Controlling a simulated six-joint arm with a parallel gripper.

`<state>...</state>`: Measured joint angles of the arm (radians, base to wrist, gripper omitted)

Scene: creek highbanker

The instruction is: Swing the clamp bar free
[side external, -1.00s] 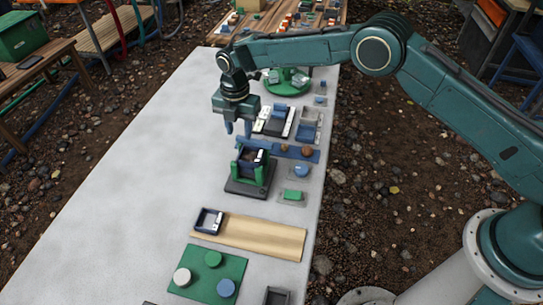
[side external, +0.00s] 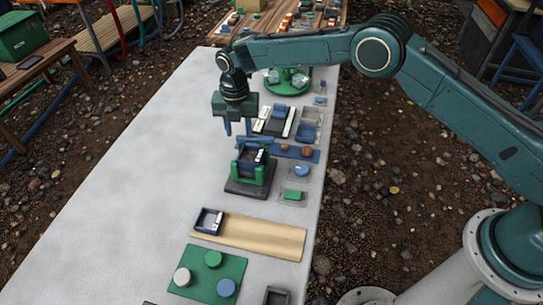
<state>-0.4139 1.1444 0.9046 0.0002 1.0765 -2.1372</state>
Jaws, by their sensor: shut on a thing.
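The clamp bar (side external: 258,139) is a thin blue bar lying across the back of a small green frame (side external: 249,171). The frame stands on a dark base on the long pale table, with a dark block holding a white piece inside it. My gripper (side external: 238,132) points straight down just behind the frame. Its two blue fingers stand some way apart, with their tips at the left part of the bar, and it is shut on the bar. The exact contact is too small to make out.
A blue strip with brown balls (side external: 307,152) lies right behind the frame. A wooden board (side external: 265,236) lies in front. The table's left side (side external: 140,160) is clear.

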